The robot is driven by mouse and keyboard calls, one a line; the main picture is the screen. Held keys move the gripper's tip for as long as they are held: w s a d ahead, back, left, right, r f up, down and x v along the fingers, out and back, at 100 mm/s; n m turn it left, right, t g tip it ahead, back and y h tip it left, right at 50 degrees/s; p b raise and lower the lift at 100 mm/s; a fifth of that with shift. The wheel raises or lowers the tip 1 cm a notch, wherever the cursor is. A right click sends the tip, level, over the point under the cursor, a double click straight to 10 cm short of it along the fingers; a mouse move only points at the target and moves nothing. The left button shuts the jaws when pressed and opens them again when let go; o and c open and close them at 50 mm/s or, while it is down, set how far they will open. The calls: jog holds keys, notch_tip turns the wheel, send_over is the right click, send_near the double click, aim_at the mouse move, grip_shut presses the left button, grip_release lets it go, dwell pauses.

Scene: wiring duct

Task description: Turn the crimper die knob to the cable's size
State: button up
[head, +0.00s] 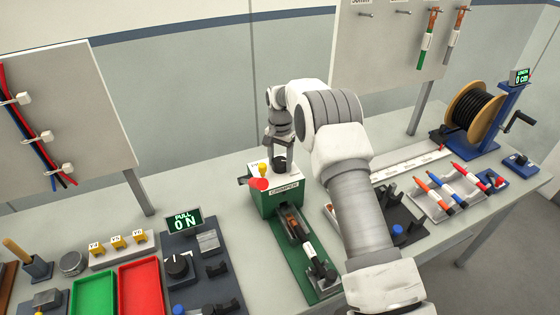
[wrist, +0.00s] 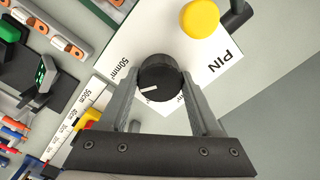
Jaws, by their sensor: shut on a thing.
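The black die knob (wrist: 161,78) sits on the white top plate of the green crimper (head: 277,203). Its white pointer line points left and slightly down in the wrist view. A "50mm²" label (wrist: 124,67) is printed to the upper left of the knob; another label below it is mostly hidden. My gripper (wrist: 160,72) is shut on the knob, one finger on each side; in the head view my gripper (head: 280,153) reaches down onto it from above. A cable with a copper end (head: 291,222) and a white tag lies in the crimper's front channel.
A yellow button (wrist: 199,18) marked PIN stands close to the knob. A red-tipped part (head: 258,183) projects from the crimper's left side. Green and red trays (head: 140,288) lie at the left, a cable rack (head: 447,192) and spool (head: 475,108) at the right.

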jog(key=shift+n, duration=0.3)
jog(key=shift+n+b, duration=0.8)
jog(key=shift+n, duration=0.1)
jog(key=n+b, duration=0.1)
jog(key=n, duration=0.2)
jog(key=n+b, duration=0.1)
jog(key=n, duration=0.5)
jog(key=shift+n, duration=0.4)
jog(key=n, duration=0.6)
jog(key=shift+w+r, duration=0.1)
jog(key=n, duration=0.5)
jog(key=shift+n, duration=0.4)
jog(key=o, duration=1.4)
jog(key=shift+c, duration=0.2)
